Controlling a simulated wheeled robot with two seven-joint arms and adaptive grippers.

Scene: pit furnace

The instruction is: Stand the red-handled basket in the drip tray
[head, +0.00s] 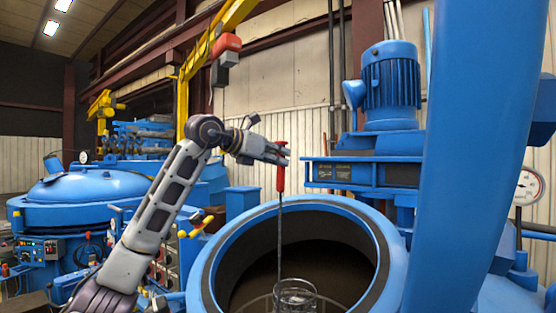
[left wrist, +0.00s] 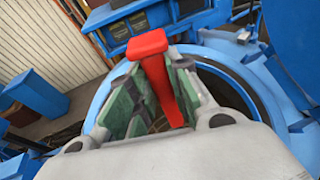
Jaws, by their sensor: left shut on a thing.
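My left gripper (head: 280,158) is shut on the red handle (head: 281,176) at the top of a long thin rod. The red handle also shows between the fingers in the left wrist view (left wrist: 160,75). The rod runs straight down to a wire basket (head: 295,295), which hangs upright at the mouth of the open round furnace pit, partly cut off by the lower picture edge. I cannot tell how far it sits below the rim. The drip tray cannot be made out. My right gripper is not in view.
The blue furnace rim (head: 214,262) surrounds the basket. A large blue upright lid (head: 455,150) stands close on the right, beside a blue motor (head: 390,85). Another closed blue furnace (head: 85,188) stands at left. A yellow hoist (head: 183,100) rises behind my arm.

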